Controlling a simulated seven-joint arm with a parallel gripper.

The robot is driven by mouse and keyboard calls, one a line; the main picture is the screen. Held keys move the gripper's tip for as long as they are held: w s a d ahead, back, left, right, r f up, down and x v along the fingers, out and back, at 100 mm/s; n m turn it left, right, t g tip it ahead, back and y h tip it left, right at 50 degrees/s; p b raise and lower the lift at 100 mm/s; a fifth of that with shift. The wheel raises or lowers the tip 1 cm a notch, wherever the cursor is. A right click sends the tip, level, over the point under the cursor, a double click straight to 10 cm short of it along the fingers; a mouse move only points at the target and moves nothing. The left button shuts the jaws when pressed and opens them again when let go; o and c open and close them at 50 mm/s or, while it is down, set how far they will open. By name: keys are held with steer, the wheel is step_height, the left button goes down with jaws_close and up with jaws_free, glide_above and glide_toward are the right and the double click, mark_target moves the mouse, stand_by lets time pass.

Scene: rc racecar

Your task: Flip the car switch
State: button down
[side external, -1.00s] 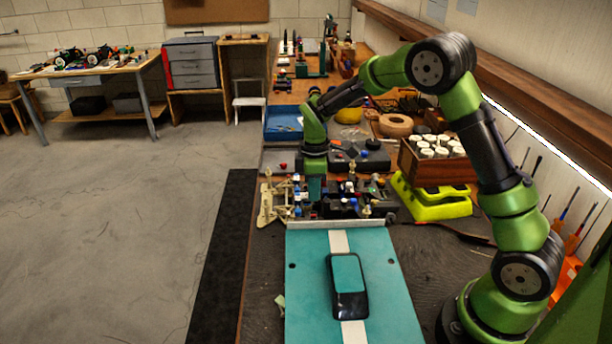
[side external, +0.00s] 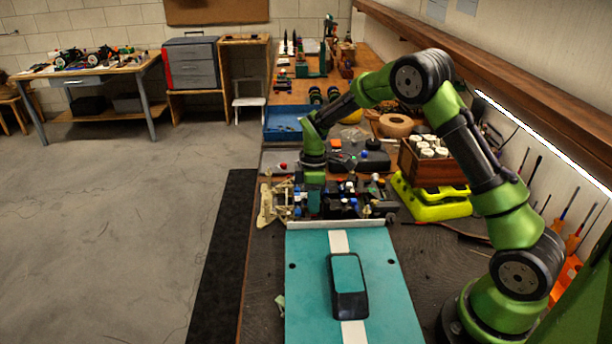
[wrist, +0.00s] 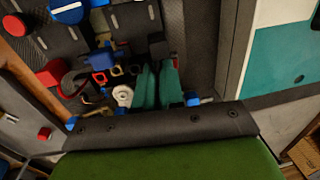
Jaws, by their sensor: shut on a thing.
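The open racecar chassis (side external: 275,203) sits mid-bench, with a pale suspension part at its left and crowded small electronics. My gripper (side external: 314,210) reaches down into these parts from above. In the wrist view my gripper's (wrist: 158,98) two teal fingers are close together and shut on a small part of the car, which they mostly hide. A round white part (wrist: 123,95) and a small blue part (wrist: 192,99) lie beside the fingers. I cannot make out the switch for certain.
The teal car body (side external: 302,310) with a white stripe and dark canopy lies in front of the chassis. A yellow-green stand (side external: 432,205) and a wooden box of white-capped jars (side external: 420,172) are at the right. A blue tray (side external: 283,124) lies behind.

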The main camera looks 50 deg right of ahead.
steer(key=shift+s+a+f, duration=0.2)
steer(key=shift+s+f, duration=0.05)
steer(key=shift+f, duration=0.2)
steer(key=shift+s+a+r, duration=0.1)
steer(key=shift+s+a, duration=0.5)
steer(key=shift+a, duration=0.15)
step_height(320, 180, up, 15)
steer(key=w+d, duration=0.1)
steer(key=shift+w+d, duration=0.3)
steer(key=shift+d, duration=0.05)
steer(key=s+a+r+m+t, duration=0.2)
steer(key=s+a+m, duration=0.1)
steer(key=s, duration=0.4)
steer(key=s+a+r+m+t, duration=0.2)
steer(key=s+m, duration=0.3)
steer(key=s, duration=0.3)
steer(key=s+a+r+m+t+y, duration=0.1)
steer(key=s+a+r+m+t, duration=0.2)
steer(key=s, duration=0.4)
steer(key=shift+s+a+r+m+t, duration=0.35)
steer(key=shift+r+m+t, duration=0.25)
steer(key=shift+m, duration=0.4)
